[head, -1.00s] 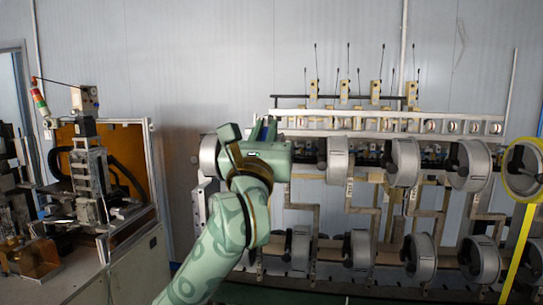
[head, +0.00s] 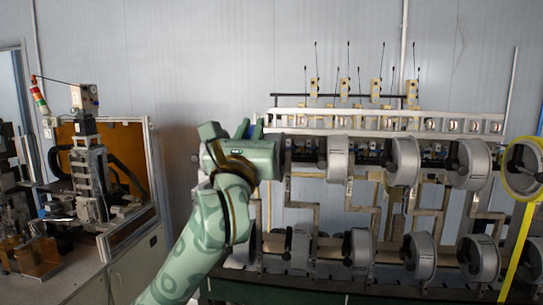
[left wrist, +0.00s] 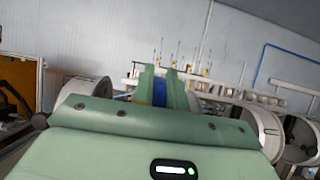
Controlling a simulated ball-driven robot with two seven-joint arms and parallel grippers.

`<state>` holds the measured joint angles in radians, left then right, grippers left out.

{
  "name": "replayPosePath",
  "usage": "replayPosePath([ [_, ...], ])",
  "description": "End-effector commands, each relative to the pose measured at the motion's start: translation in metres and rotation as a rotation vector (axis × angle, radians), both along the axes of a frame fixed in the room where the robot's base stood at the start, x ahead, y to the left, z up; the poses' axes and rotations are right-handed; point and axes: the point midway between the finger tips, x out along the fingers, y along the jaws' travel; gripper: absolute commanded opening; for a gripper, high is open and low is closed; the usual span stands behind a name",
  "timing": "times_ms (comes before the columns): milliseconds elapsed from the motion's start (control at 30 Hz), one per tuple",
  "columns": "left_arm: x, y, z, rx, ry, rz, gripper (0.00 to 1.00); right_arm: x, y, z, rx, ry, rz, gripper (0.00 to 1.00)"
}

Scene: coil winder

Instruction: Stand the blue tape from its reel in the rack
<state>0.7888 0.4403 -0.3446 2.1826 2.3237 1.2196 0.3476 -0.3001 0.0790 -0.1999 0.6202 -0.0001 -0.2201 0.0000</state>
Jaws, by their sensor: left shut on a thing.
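The blue tape (left wrist: 160,92) shows between the two green fingers of my left gripper (left wrist: 159,88) in the left wrist view. The gripper is shut on it, and the fingers hide its sides. In the head view my left gripper (head: 249,129) points up and away at the left end of the rack (head: 375,120), a pale rail with a row of openings. I cannot tell the gap between tape and rack. Grey reels (head: 338,158) hang below the rail; I cannot tell which one the tape came from. My right gripper is not in view.
A yellow reel with hanging yellow tape (head: 522,215) is at the far right. A lower row of grey reels (head: 420,257) sits beneath the upper one. A machine with an orange panel (head: 125,150) stands at left.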

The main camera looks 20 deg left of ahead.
Motion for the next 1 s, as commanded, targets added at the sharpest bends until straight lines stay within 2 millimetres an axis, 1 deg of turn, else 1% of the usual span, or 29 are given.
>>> replayPosePath([
  [300, -0.004, 0.015, 0.000, 0.000, 0.000, 0.001, 0.00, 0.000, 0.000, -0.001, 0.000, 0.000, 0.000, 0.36],
  [500, -0.006, 0.022, 0.000, 0.001, 0.000, 0.000, 0.00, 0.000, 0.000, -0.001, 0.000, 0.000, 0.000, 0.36],
  [1000, -0.006, 0.022, 0.000, 0.000, 0.000, 0.000, 0.00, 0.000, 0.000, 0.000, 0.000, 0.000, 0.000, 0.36],
])
